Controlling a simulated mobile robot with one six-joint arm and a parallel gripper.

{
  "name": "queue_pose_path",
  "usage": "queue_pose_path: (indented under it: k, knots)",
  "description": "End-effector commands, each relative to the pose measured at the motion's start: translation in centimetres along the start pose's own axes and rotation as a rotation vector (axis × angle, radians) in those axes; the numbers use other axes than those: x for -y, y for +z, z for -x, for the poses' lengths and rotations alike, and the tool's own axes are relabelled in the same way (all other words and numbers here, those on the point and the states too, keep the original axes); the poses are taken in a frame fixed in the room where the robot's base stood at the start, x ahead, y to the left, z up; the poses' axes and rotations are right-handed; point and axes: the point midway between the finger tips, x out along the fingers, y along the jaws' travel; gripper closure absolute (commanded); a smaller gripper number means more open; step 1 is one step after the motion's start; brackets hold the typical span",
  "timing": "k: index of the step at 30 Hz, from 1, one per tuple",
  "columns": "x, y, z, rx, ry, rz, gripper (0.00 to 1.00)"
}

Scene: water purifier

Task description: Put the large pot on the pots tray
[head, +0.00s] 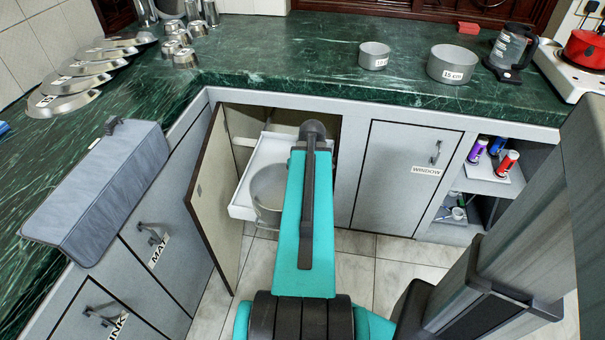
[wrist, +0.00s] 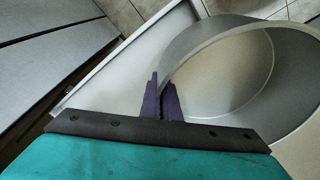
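The large pot (head: 267,186) is a round grey metal vessel at the open cabinet, partly hidden behind my arm in the head view. It also shows large on the right in the wrist view (wrist: 235,75). The pots tray (head: 241,211) is a white pull-out tray sticking out of the cabinet. Its pale edge runs beside the pot in the wrist view (wrist: 130,62). The pot overlaps the tray; I cannot tell whether it touches the tray floor. My gripper (wrist: 163,92) has its dark fingers close together on either side of the pot's wall and appears shut on it.
The cabinet door (head: 217,190) stands open left of the tray. The green counter (head: 290,65) above holds two smaller pots (head: 374,55) (head: 453,63), a kettle (head: 511,50) and stacked lids (head: 72,84). A grey padded cover (head: 105,190) hangs over the left edge.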

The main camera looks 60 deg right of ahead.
Motion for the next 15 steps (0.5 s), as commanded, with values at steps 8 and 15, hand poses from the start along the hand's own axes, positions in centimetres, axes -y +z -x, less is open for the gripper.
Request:
queue_pose_path:
  k: [8, 15]
  knots:
    - [-0.24, -0.32, -0.38, -0.002, 0.001, -0.001, 1.0]
    - [-0.38, -0.52, -0.39, -0.001, 0.001, -0.001, 1.0]
